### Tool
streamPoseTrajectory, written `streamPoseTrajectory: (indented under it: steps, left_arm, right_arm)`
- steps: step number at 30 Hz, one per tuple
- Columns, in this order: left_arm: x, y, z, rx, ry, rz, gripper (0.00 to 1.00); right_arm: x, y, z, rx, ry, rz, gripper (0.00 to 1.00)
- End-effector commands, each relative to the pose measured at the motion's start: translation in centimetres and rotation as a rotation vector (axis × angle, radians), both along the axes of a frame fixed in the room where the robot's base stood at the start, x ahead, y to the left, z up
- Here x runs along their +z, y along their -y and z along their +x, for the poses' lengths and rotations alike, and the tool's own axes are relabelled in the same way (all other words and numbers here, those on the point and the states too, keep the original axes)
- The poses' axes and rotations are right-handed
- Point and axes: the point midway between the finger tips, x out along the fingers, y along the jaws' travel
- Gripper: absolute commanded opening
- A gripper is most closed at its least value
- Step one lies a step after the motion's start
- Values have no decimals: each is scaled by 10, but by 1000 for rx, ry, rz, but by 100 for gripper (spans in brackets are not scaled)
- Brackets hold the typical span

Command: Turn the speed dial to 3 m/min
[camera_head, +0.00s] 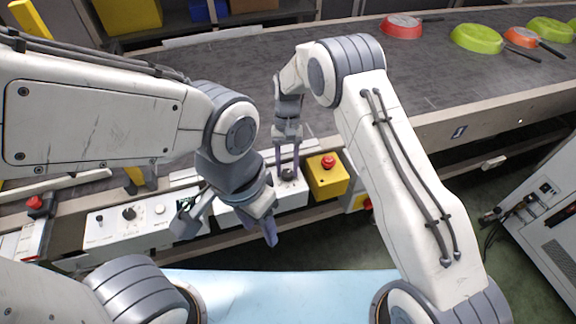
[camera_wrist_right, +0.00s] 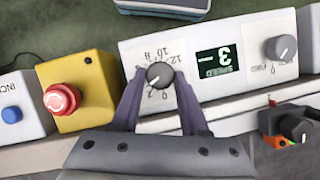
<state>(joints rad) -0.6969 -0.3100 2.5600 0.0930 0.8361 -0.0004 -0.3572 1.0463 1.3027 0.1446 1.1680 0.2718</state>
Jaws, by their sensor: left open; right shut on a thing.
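The speed dial (camera_wrist_right: 160,75) is a dark round knob on a white panel (camera_wrist_right: 132,52) with printed numbers around it. The display (camera_wrist_right: 220,62) beside it is labelled SPEED and reads 3, upside down in the right wrist view. My right gripper (camera_wrist_right: 158,95) is shut on the dial, one finger on each side. In the head view my right gripper (camera_head: 286,166) reaches down to the dial (camera_head: 287,175). My left gripper (camera_head: 229,224) is open and empty above the panel row, hiding part of it.
A yellow box with a red button (camera_head: 328,163) stands close right of the dial. Another knob (camera_wrist_right: 282,48) is on the panel past the display. The conveyor (camera_head: 240,70) behind carries red and green pans (camera_head: 476,38). A grey cabinet (camera_head: 545,215) stands at right.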

Motion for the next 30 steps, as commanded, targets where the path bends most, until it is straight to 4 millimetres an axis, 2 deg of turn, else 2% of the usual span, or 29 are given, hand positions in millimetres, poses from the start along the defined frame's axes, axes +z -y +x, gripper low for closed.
streamPoseTrajectory:
  steps: [19,20,21,22,30]
  left_arm:
    - [1,0,0,0,0,0,50]
    - [1,0,0,0,0,0,50]
    - [1,0,0,0,0,0,50]
    - [1,0,0,0,0,0,50]
    - [1,0,0,0,0,0,50]
  right_arm:
    - [1,0,2,50,5,0,0]
    - [1,0,2,50,5,0,51]
    - [1,0,2,49,5,1,67]
    - [1,0,2,49,5,1,74]
    - [1,-1,1,49,2,1,74]
